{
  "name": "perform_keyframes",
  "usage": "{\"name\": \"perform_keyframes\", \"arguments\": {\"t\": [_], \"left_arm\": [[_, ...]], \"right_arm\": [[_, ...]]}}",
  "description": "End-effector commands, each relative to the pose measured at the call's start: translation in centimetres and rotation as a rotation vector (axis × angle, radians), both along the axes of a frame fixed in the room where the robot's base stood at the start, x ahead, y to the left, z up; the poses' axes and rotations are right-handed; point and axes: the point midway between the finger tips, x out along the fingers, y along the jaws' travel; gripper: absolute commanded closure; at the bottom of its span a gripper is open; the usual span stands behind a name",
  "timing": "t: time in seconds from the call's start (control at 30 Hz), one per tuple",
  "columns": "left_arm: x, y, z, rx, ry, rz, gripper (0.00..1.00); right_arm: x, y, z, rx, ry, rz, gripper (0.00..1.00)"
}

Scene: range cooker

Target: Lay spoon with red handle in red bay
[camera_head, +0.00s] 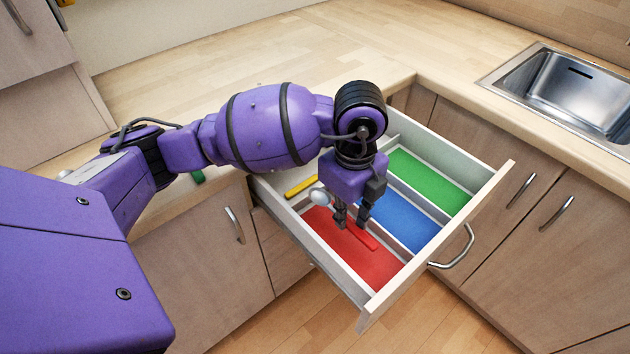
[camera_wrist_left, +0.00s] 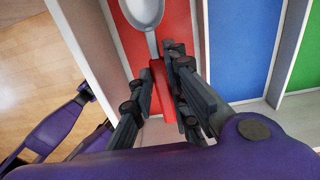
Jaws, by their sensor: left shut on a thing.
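The spoon has a red handle (camera_head: 363,236) and a grey metal bowl (camera_head: 320,197). My left gripper (camera_head: 353,218) is shut on the handle, pointing down into the open drawer. In the left wrist view the red handle (camera_wrist_left: 162,88) lies between the two fingers, with the bowl (camera_wrist_left: 143,12) beyond them. The red bay (camera_head: 376,268) is the nearest coloured bay in the drawer, and the spoon is over its floor. I cannot tell whether the spoon touches the floor. My right gripper is not in view.
The drawer also has a blue bay (camera_head: 405,225) and a green bay (camera_head: 430,180), both empty where visible. A yellow-handled item (camera_head: 300,186) lies in the drawer's left part. A green item (camera_head: 198,176) is on the counter. Pale dividers separate the bays. A sink (camera_head: 570,95) is at right.

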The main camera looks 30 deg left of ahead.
Motion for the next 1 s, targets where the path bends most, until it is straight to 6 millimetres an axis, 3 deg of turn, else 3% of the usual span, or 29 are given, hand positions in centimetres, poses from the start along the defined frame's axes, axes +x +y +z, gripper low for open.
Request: {"name": "perform_keyframes", "arguments": {"t": [0.43,0.87,0.9,1.0], "left_arm": [[0.0,0.0,-6.0,0.001,-0.001,-0.003,1.00],[0.1,0.0,-6.7,0.000,-0.004,-0.004,1.00],[0.1,0.0,-6.7,0.000,-0.004,-0.005,0.81],[0.1,0.0,-6.7,0.000,-0.004,-0.005,0.68]], "right_arm": [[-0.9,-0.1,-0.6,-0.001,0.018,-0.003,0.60],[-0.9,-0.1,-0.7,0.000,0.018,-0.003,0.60],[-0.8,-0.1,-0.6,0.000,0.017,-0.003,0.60],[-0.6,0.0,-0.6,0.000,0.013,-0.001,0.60]]}}
